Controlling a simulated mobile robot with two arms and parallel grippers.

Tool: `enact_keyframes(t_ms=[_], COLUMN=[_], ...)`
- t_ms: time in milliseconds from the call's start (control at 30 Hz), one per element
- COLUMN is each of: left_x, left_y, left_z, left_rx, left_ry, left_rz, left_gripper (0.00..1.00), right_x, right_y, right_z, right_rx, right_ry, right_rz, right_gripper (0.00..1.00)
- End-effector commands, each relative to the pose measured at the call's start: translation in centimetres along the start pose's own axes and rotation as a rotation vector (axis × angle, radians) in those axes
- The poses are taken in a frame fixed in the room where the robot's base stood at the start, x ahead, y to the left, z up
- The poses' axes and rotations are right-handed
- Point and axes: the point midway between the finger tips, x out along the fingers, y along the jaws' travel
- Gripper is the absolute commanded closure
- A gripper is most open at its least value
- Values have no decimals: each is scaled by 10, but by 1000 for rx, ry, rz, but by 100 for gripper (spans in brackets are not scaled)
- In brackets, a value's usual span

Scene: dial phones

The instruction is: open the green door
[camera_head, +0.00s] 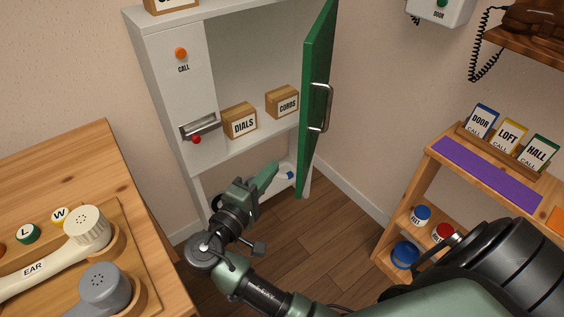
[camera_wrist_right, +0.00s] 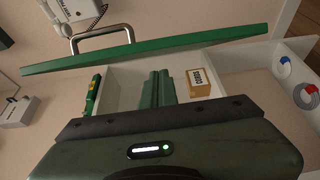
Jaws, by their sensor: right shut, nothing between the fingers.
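The green door (camera_head: 317,95) of the white cabinet (camera_head: 182,105) stands swung wide open, out from the cabinet's right side. Its metal handle (camera_head: 322,103) is on the face turned to the right. My right gripper (camera_head: 268,177) is shut and empty, low in front of the cabinet and left of the door, on its inner side. In the right wrist view, the shut fingers (camera_wrist_right: 158,88) point toward the cabinet inside, and the door (camera_wrist_right: 150,52) with its handle (camera_wrist_right: 100,36) crosses above them, apart from them in the picture. My left gripper is not in view.
The boxes DIALS (camera_head: 240,120) and CORDS (camera_head: 283,102) sit on the cabinet shelf. A wooden table (camera_head: 70,165) with handsets is at left. A shelf unit (camera_head: 420,185) with cards and jars is at right. Bare floor (camera_head: 335,235) lies between.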

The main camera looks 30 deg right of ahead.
Motion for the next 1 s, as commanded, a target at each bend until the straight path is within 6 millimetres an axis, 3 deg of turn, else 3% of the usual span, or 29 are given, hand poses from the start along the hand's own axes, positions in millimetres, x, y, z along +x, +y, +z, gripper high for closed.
enact_keyframes(t_ms=[500, 700, 1000], left_x=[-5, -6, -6], left_y=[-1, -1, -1], left_z=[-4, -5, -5], left_rx=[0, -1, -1], left_ry=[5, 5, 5], left_rz=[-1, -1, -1], left_gripper=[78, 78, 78], right_x=[83, 96, 97], right_y=[1, 1, 1], right_z=[1, 1, 1], right_rx=[-1, 0, 0], right_ry=[-4, -2, -2], right_rz=[4, 2, 1], right_gripper=[100, 100, 100])
